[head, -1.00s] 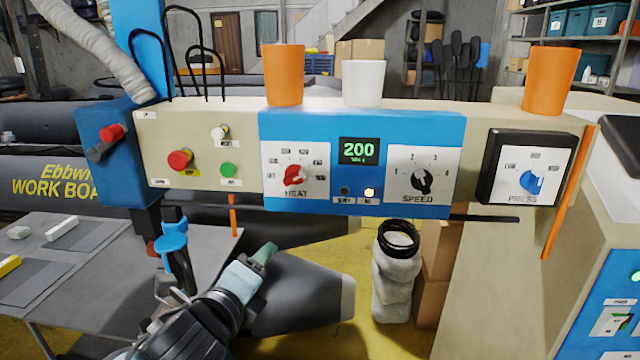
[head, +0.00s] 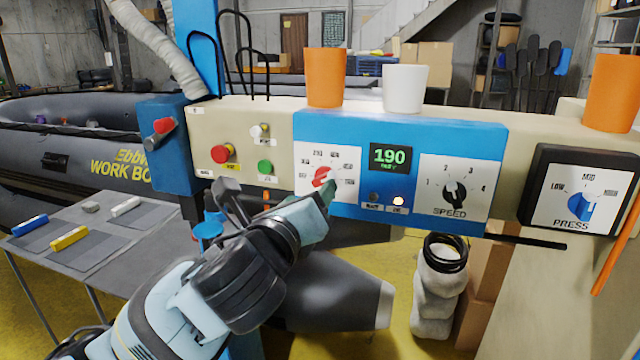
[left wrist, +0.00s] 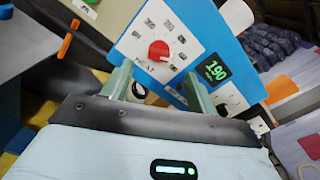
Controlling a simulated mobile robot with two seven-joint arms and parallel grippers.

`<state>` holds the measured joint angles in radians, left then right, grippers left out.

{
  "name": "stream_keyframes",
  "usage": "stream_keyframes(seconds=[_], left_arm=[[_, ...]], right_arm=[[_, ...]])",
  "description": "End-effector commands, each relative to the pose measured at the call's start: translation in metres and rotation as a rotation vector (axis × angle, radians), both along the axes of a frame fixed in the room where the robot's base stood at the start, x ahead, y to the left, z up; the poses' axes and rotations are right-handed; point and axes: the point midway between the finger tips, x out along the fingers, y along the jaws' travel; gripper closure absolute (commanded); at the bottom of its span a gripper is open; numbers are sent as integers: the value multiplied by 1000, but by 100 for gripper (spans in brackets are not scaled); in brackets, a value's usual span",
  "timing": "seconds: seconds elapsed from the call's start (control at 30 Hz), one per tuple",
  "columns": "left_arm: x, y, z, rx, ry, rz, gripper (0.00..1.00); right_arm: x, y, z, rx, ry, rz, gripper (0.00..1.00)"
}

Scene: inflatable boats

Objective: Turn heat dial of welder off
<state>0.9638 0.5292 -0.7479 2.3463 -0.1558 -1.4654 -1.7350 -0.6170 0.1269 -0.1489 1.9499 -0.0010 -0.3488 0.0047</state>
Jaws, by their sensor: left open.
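The welder (head: 470,133) is a long beige machine with a blue control panel. Its red heat dial (head: 321,177) sits on a white plate at the panel's left. In the left wrist view the heat dial (left wrist: 158,51) lies just beyond and between the fingertips. I cannot clearly read which mark it points at. The green display (head: 390,157) reads 190. My left gripper (head: 316,198) is open and empty, in front of the lower part of the heat plate, hiding the HEAT label in the head view. In the left wrist view its two green fingers (left wrist: 157,82) stand apart. My right gripper is out of view.
A black speed dial (head: 455,194) and a blue press dial (head: 582,207) are to the right. Red and green buttons (head: 265,167) are to the left. Orange and white cups (head: 405,88) stand on top. A grey table (head: 150,250) is at the lower left.

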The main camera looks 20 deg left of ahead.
Motion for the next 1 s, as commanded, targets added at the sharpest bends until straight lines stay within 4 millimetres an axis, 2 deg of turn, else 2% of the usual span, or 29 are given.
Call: stream_keyframes(seconds=[0.2,0.4,0.8,1.0], left_arm=[[34,-1,0,-2,2,1,41],[54,-2,0,-3,1,0,41],[60,-2,0,-2,0,-1,41],[60,-2,0,-2,0,-1,67]], right_arm=[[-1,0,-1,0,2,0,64],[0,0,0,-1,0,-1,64],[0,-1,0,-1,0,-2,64],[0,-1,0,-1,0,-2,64]])
